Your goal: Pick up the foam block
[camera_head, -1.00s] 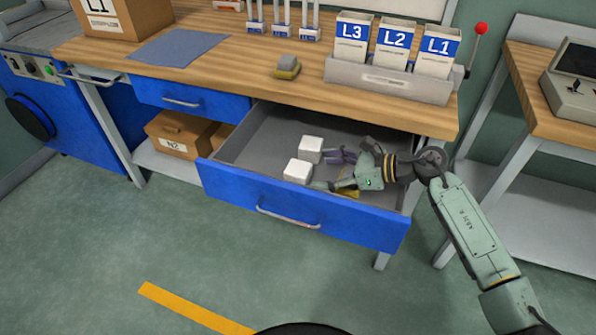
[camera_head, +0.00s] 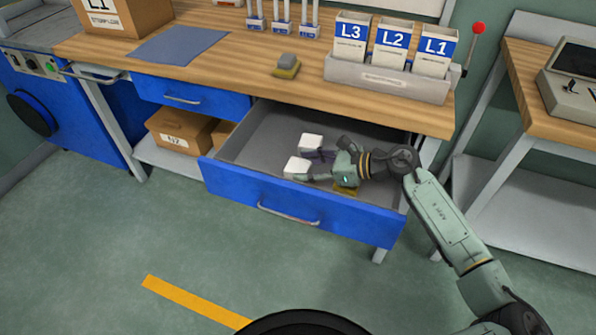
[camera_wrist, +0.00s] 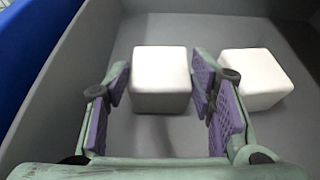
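Two white foam blocks lie in the open drawer (camera_head: 262,140). The nearer foam block (camera_head: 297,168) is close to the drawer's blue front, and the other foam block (camera_head: 312,142) is a little behind it. My gripper (camera_head: 315,166) reaches in from the right, low in the drawer. In the wrist view my gripper (camera_wrist: 161,84) is open, with purple pads on either side of the nearer foam block (camera_wrist: 160,78). Small gaps show between pads and block. The other foam block (camera_wrist: 256,79) sits just outside the right finger.
A yellow item (camera_head: 345,190), mostly hidden, lies under my gripper in the drawer. The drawer's blue front (camera_head: 300,208) and the wooden benchtop (camera_head: 240,70) bound the space. A grey and yellow object (camera_head: 286,66) and a labelled bin rack (camera_head: 390,83) stand on the bench.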

